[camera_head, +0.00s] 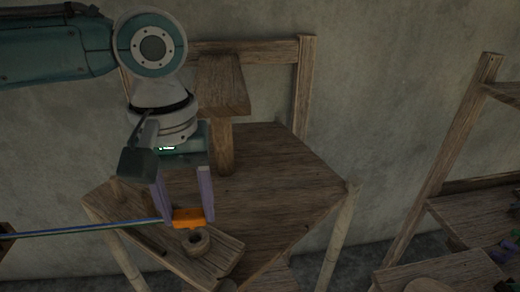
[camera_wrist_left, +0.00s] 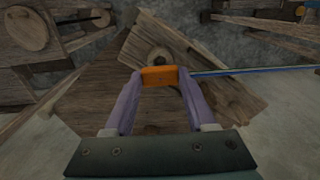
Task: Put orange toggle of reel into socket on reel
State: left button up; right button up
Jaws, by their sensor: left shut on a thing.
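The orange toggle (camera_head: 188,217) is a small orange block between the purple fingers of my left gripper (camera_head: 187,214). The gripper is shut on it. In the left wrist view the toggle (camera_wrist_left: 159,76) spans the two fingertips of the gripper (camera_wrist_left: 159,80). A thin blue rod or cord (camera_head: 90,229) runs from the left up to the toggle. A round wooden ring with a dark hole (camera_head: 195,241) sits on the plank just below the toggle in the head view; it looks like the socket. In the left wrist view this ring (camera_wrist_left: 159,55) lies just beyond the toggle, partly hidden. My right gripper is not in view.
A wooden plank (camera_head: 225,262) carries the ring at the front of a wooden table (camera_head: 275,175). A wooden post with a block on top (camera_head: 222,85) stands behind the gripper. A shelf frame (camera_head: 450,150) with small things stands at the right. Bare floor separates the two.

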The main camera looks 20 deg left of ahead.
pick_arm(q)
jog(key=shift+f, duration=0.1)
dwell(0.6)
jog(key=shift+f, duration=0.8)
jog(key=shift+f+b, duration=0.3)
jog(key=shift+f, duration=0.4)
jog(key=shift+p, duration=0.45)
